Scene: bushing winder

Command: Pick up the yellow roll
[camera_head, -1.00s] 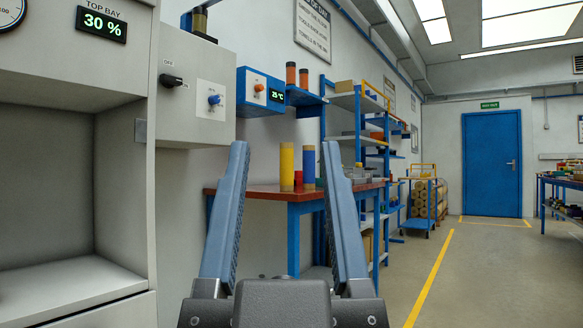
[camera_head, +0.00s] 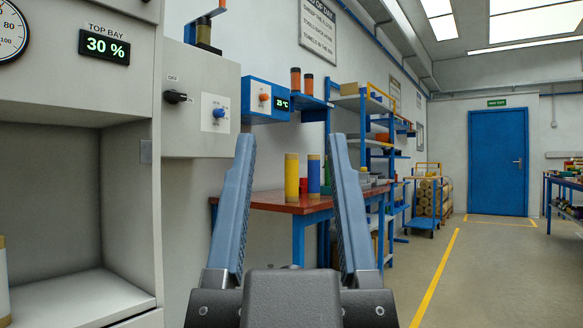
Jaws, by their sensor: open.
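The yellow roll (camera_head: 292,178) stands upright on the red-topped table (camera_head: 268,199), beyond my gripper. My gripper (camera_head: 290,140) is open and empty, its two blue fingers spread wide. In the picture the roll shows between the fingers, but it is well ahead of them and not touched. A blue roll (camera_head: 313,177) stands upright just right of the yellow one. A small red item (camera_head: 303,186) shows partly between the two rolls.
A grey cabinet with an open bay (camera_head: 60,190) is close on the left, with a control box (camera_head: 201,105) beside it. Blue shelving (camera_head: 365,130) stands behind the table. The floor on the right (camera_head: 480,270) is clear.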

